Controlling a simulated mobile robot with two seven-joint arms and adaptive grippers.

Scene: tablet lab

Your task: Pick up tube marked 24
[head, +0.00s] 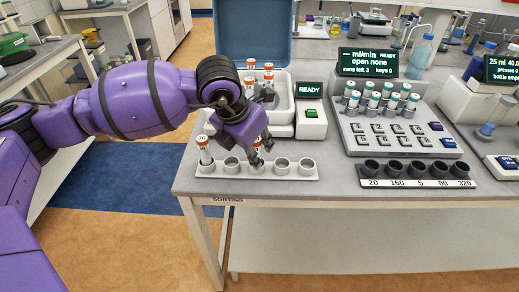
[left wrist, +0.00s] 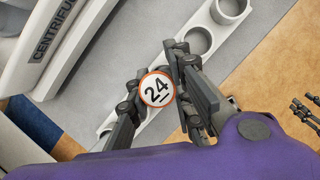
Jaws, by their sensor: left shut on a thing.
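The tube marked 24 shows its white cap with an orange rim in the left wrist view (left wrist: 157,88). My left gripper (left wrist: 152,90) is shut on it, one finger on each side of the cap. In the head view my left gripper (head: 261,146) points down over the middle of the white rack (head: 312,177). It hides most of the tube, and I cannot tell whether the tube's foot is still in its hole. Dark jointed parts, seemingly my right gripper (left wrist: 304,112), show small at the right edge of the left wrist view.
A tube marked 36 (head: 205,152) stands at the rack's left end, close to my left gripper. The rack's holes to the right are empty. Behind stand a tray with tubes (head: 283,118) and a READY unit (head: 311,118). A labelled dark-holed rack (head: 416,182) is at right.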

